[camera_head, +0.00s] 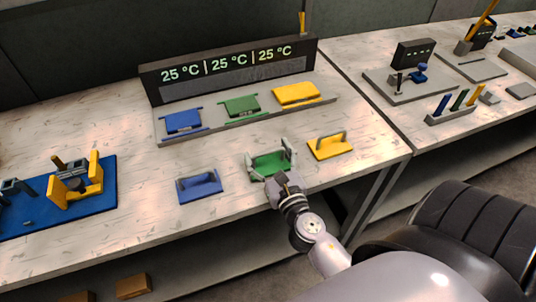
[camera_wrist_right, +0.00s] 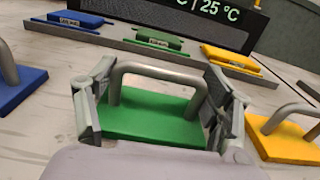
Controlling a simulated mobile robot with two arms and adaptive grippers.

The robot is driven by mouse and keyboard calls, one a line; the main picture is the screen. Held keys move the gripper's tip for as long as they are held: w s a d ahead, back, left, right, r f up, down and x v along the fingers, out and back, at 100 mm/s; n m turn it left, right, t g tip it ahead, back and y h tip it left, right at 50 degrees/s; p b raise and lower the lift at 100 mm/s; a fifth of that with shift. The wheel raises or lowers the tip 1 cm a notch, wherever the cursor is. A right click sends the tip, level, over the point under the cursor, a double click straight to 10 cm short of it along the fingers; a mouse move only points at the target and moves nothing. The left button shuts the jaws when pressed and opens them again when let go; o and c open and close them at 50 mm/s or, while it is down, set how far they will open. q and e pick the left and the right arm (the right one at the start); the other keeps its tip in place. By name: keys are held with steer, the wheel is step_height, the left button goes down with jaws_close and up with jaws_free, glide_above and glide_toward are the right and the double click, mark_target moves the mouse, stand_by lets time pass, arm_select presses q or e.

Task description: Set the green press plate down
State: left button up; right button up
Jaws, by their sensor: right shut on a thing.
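The green press plate (camera_head: 270,165) is a flat green slab with a grey bar handle, at the middle of the near table in the head view. It also shows in the wrist view (camera_wrist_right: 150,125). My right gripper (camera_head: 271,157) is shut on it, with one finger at each end of the handle. The plate looks about level and is at or just above the table top; I cannot tell whether it touches. My left gripper is not in view.
A blue plate (camera_head: 200,187) lies to the left and a yellow plate (camera_head: 330,146) to the right, both with handles. Behind stands a grey rack (camera_head: 211,126) with blue, green and yellow blocks, below a temperature display (camera_head: 230,68). Bare table lies between the plates.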

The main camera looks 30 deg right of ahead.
steer(key=shift+s+f, duration=0.15)
steer(key=shift+f, duration=0.5)
steer(key=shift+a, duration=0.1)
steer(key=o, duration=1.8)
steer(key=shift+f, duration=0.1)
steer(key=shift+o, duration=0.3)
steer(key=shift+s+f, duration=0.1)
steer(key=shift+s+a, duration=0.1)
steer(key=shift+s+a+f, duration=0.1)
steer(key=shift+s+a, duration=0.05)
steer(key=shift+s, duration=0.4)
steer(key=r+v, duration=0.1)
steer(key=v, duration=0.9)
steer(key=shift+s+r, duration=0.15)
steer(key=shift+r, duration=0.25)
